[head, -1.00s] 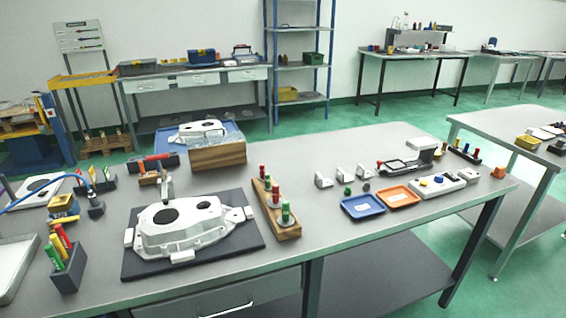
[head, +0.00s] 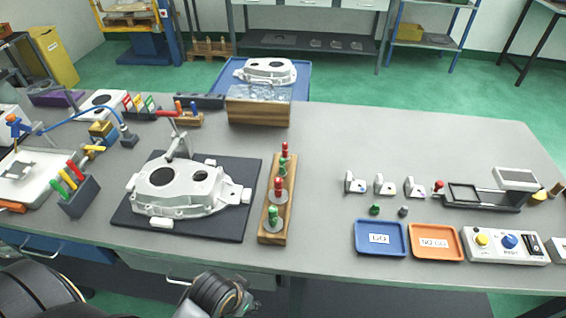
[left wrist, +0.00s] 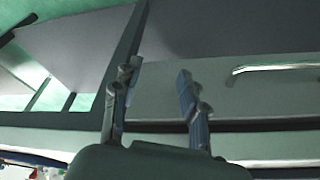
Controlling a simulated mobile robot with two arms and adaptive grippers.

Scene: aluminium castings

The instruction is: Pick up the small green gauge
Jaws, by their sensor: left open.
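A wooden rack (head: 263,237) in the head view holds upright gauges with red and green handles. A green-handled gauge with a wide disc (head: 272,216) stands at its near end. Another green-handled gauge (head: 283,166), looking smaller, stands towards the far end beside a red-handled one (head: 285,151). A larger red-handled gauge (head: 278,188) stands between. My left arm is low at the bottom of the head view, in front of the table. In the left wrist view, my left gripper (left wrist: 160,88) is open and empty, before the table's front and a drawer handle. My right gripper is out of view.
A white casting (head: 180,190) lies on a dark mat (head: 230,222) left of the rack. Blue (head: 380,250) and orange (head: 436,256) trays and a button box (head: 505,260) stand right. The table's front edge lies between my arm and the rack.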

